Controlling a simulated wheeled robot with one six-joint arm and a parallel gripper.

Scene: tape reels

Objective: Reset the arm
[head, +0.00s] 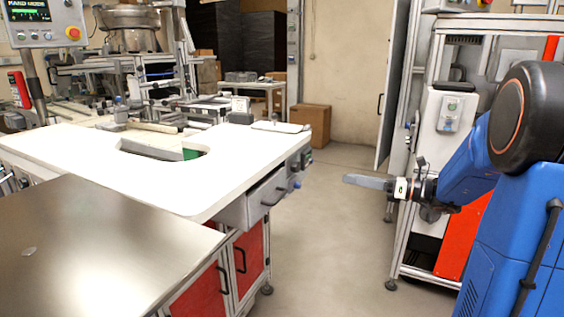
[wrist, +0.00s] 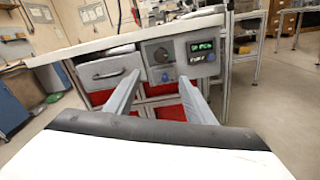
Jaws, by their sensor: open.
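My gripper (head: 366,182) is at the end of my blue arm, out over the open floor to the right of the white worktable. In the wrist view my gripper (wrist: 158,100) shows two grey fingers standing apart with nothing between them. The fingers point toward the side of the worktable, with a clear gap between them and it. My arm reaches in from the right in the head view.
The white worktable (head: 70,145) has a drawer unit (head: 265,197) and red doors (head: 200,295) below. A metal table (head: 90,250) is at front left. A machine cabinet (head: 440,130) stands behind my arm. The floor (head: 325,250) between is clear. A control box (wrist: 182,58) shows in the wrist view.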

